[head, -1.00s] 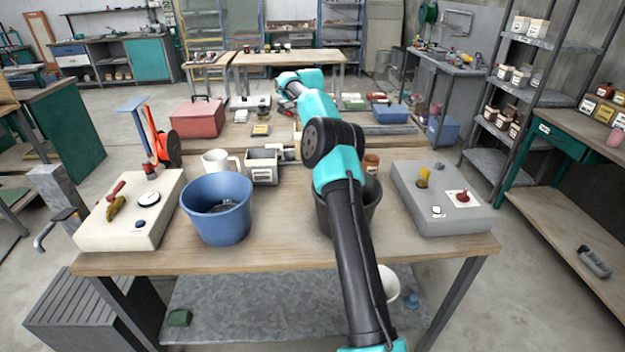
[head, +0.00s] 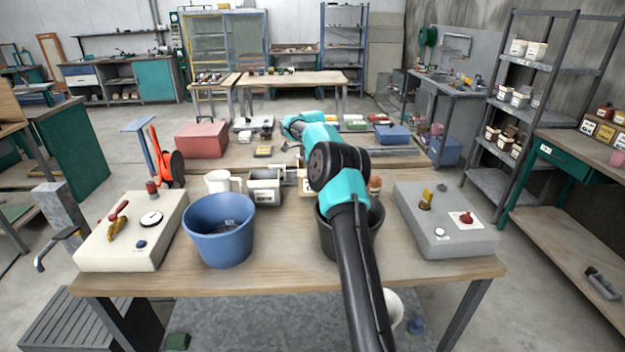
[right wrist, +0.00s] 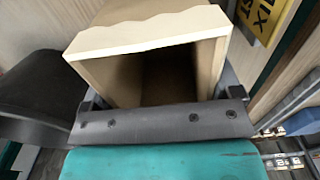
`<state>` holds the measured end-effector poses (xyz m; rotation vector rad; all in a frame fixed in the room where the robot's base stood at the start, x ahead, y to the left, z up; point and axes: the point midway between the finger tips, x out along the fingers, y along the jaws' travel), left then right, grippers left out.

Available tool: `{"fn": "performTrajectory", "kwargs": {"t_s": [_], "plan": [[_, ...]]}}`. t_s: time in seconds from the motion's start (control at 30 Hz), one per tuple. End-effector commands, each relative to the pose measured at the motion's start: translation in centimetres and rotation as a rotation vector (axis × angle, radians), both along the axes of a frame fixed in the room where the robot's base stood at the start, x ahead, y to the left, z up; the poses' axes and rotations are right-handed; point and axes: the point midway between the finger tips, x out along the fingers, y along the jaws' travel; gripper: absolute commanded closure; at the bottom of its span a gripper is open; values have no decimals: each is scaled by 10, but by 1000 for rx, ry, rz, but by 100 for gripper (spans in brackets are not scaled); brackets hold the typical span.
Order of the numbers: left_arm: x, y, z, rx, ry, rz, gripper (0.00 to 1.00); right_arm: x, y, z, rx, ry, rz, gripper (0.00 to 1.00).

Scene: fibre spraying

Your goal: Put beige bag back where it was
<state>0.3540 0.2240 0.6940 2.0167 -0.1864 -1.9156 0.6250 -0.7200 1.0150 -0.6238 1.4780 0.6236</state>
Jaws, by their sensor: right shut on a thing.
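The beige bag (right wrist: 150,42) fills the upper middle of the right wrist view, its open, wavy-edged top toward the camera and its inside dark. My right gripper (right wrist: 165,100) is shut on it, with a finger at each side. In the head view my right arm reaches forward over the table and hides this gripper. A small beige patch beside the arm may be part of the bag, but I cannot tell. My left gripper is not in view.
A black bucket (head: 327,232) stands under my right arm, with a blue bucket (head: 218,230) to its left. A beige control box (head: 130,235) and a grey one (head: 445,222) flank them. A white mug (head: 220,182) and grey bin (head: 264,186) stand behind. The table's front middle is clear.

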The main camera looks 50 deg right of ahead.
Motion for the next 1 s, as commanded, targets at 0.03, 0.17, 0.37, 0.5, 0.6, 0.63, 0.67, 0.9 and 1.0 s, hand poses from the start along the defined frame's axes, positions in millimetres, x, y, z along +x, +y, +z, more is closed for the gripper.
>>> {"fn": "performTrajectory", "kwargs": {"t_s": [0.03,0.17,0.37,0.5,0.6,0.63,0.67,0.9,1.0], "plan": [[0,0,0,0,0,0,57,0,0,-3,1,1,0,61],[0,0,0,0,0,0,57,-1,0,-17,1,3,0,61],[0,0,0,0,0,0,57,0,0,-36,1,1,0,61],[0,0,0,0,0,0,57,0,0,-37,0,0,-1,61],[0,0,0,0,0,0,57,0,0,-37,0,0,0,61],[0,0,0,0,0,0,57,0,0,-37,0,0,0,61],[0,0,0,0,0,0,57,0,0,-38,0,0,0,61],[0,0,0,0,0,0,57,0,0,-40,1,1,0,3],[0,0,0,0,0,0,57,0,0,-40,1,1,0,0]]}}
